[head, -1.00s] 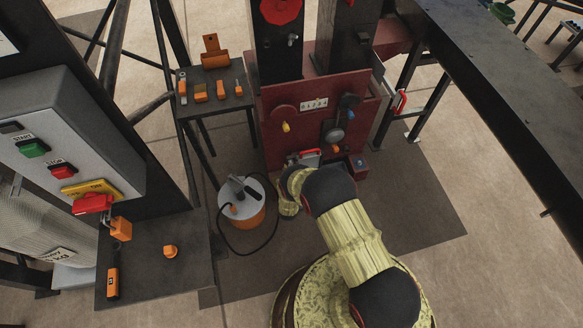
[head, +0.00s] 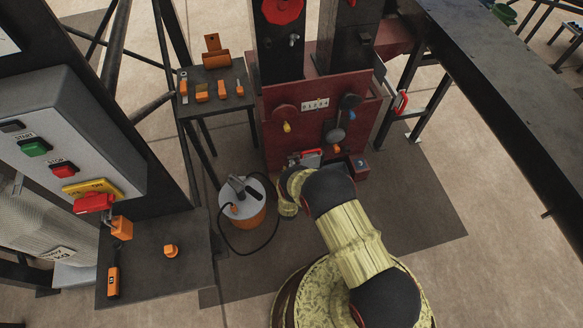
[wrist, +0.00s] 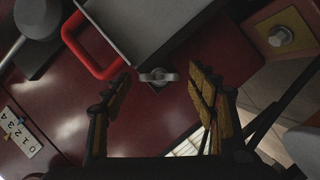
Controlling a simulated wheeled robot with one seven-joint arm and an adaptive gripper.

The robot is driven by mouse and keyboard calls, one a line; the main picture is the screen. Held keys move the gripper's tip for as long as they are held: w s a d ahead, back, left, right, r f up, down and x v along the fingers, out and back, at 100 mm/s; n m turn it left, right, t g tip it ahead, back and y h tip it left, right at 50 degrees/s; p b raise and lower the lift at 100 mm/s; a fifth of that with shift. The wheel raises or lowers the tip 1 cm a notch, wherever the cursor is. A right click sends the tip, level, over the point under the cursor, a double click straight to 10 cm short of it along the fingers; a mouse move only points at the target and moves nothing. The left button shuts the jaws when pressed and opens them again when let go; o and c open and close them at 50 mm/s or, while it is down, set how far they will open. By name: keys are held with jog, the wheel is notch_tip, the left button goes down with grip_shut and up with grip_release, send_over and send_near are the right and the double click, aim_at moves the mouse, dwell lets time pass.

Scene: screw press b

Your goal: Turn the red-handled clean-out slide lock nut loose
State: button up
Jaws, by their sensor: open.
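In the wrist view a small grey winged lock nut (wrist: 158,76) sits on the dark red press face, just below a grey slide plate (wrist: 150,28). The slide's red handle (wrist: 88,50) loops out at the plate's left. My gripper (wrist: 160,90) is open, with one yellow-padded finger on each side of the nut and a visible gap to both. The nut appears centred between the fingers, and I see no contact. In the head view the red slide handle (head: 312,157) shows low on the press, and my arm hides the nut and most of the gripper.
A number plate (wrist: 20,132) is at the left. In the head view a white-topped bucket (head: 243,203) with a black cable stands left of my arm. Open floor lies to the right.

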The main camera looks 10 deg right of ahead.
jog(key=shift+s, duration=0.1)
jog(key=v, duration=1.2)
jog(key=shift+f, duration=0.1)
dwell(0.5)
